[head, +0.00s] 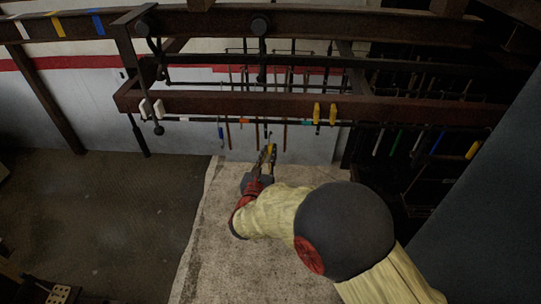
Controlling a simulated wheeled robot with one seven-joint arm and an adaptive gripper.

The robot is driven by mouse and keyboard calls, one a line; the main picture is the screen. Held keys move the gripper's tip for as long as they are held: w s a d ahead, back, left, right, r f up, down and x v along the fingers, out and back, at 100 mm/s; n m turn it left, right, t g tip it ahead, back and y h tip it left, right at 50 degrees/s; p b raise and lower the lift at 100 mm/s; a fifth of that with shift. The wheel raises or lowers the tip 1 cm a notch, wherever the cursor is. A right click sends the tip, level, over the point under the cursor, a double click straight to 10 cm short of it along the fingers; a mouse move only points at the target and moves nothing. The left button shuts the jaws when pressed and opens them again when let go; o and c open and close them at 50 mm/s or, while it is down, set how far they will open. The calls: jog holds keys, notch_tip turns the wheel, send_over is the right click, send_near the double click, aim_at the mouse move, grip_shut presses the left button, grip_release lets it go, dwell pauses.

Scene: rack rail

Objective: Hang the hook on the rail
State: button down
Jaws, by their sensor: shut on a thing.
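My gripper (267,156) is in the middle of the head view, at the end of my outstretched arm, above the pale worktop. Its fingers are closed. A small dark and yellow piece (272,148) shows at the fingertips; I take it to be the hook, but its shape is too small and too hidden to make out. A brown horizontal rail (225,102) crosses the view above and beyond the gripper. A thinner dark rod (345,123) runs just below it. In the picture the gripper is below both, and I see no contact with either.
Several thin tools hang behind the rail, one with a blue handle (220,131). The pale worktop (215,215) is bare left of my arm. A dark panel (490,220) stands at right.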

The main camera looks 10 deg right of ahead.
jog(key=b+x, duration=0.2)
jog(key=x, duration=0.6)
dwell(0.9)
jog(key=shift+a+f+b, duration=0.1)
jog(key=shift+f+b, duration=0.05)
jog(key=shift+b, duration=0.15)
dwell(0.6)
jog(key=c, duration=1.9)
grip_release()
jog(key=shift+o, duration=0.5)
jog(key=v, duration=1.2)
